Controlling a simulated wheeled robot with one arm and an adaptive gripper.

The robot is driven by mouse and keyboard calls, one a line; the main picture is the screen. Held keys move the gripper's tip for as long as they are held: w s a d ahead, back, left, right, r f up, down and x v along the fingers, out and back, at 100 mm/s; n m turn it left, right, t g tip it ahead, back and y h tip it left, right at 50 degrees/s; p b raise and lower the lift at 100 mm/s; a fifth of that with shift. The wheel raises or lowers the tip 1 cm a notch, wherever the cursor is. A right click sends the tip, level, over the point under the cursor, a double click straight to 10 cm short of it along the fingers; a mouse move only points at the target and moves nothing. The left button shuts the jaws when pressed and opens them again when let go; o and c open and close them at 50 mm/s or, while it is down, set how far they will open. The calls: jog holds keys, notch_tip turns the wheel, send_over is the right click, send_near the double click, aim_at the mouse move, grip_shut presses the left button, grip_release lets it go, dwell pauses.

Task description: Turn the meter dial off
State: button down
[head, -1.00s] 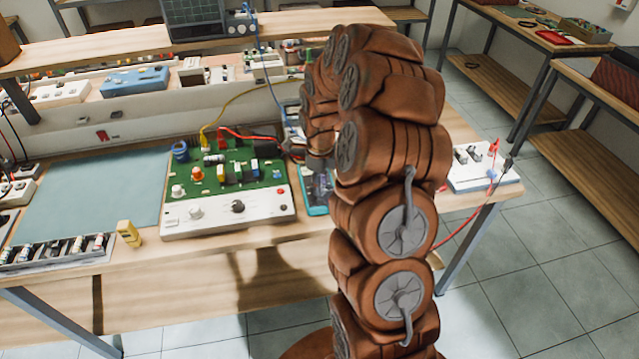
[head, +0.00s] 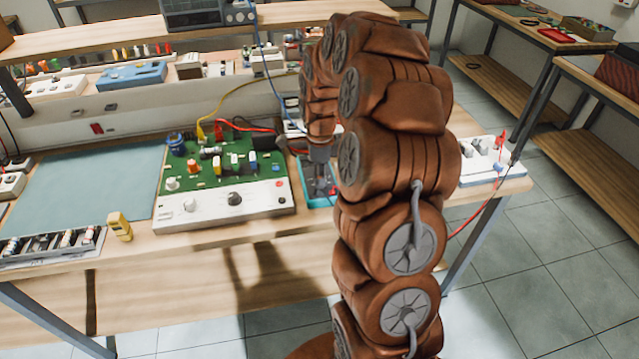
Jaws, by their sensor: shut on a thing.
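The meter (head: 309,201) is a small teal-edged device lying on the bench, just right of the green circuit board. My gripper (head: 320,190) points down over the meter's face, with its fingers low against it. It is shut on what appears to be the meter dial. The dial itself is hidden behind the fingers, so its setting cannot be read. My arm covers the area to the right of the meter.
The green board (head: 240,165) with a white knobbed panel (head: 190,217) stands close left of the meter. Red and yellow leads run behind it. A white box (head: 480,163) with a red lead is at right. The blue-grey mat (head: 90,190) is mostly clear.

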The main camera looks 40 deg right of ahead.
jog(key=n+b, duration=0.3)
jog(key=shift+f+n, duration=0.25)
jog(key=shift+n, duration=0.15)
jog(key=n+b, duration=0.2)
jog(key=n, duration=0.1)
jog(key=shift+r+n+b, duration=0.1)
jog(key=shift+n+b, duration=0.2)
jog(key=shift+b, duration=0.05)
jog(key=n+b, duration=0.1)
jog(key=n, duration=0.2)
jog(key=shift+n+b, duration=0.3)
jog(key=shift+b, duration=0.05)
jog(key=n+b, duration=0.1)
jog(key=n, duration=0.3)
jog(key=n+b, duration=0.1)
jog(key=n, duration=0.3)
jog(key=shift+r, duration=0.1)
jog(key=n, duration=0.4)
jog(key=shift+s+n, duration=0.1)
jog(key=shift+n, duration=0.2)
jog(key=n, duration=0.4)
jog(key=shift+r+n, duration=0.1)
jog(key=shift+n, duration=0.2)
jog(key=shift+n+p, duration=0.5)
jog(key=shift+n, duration=1.3)
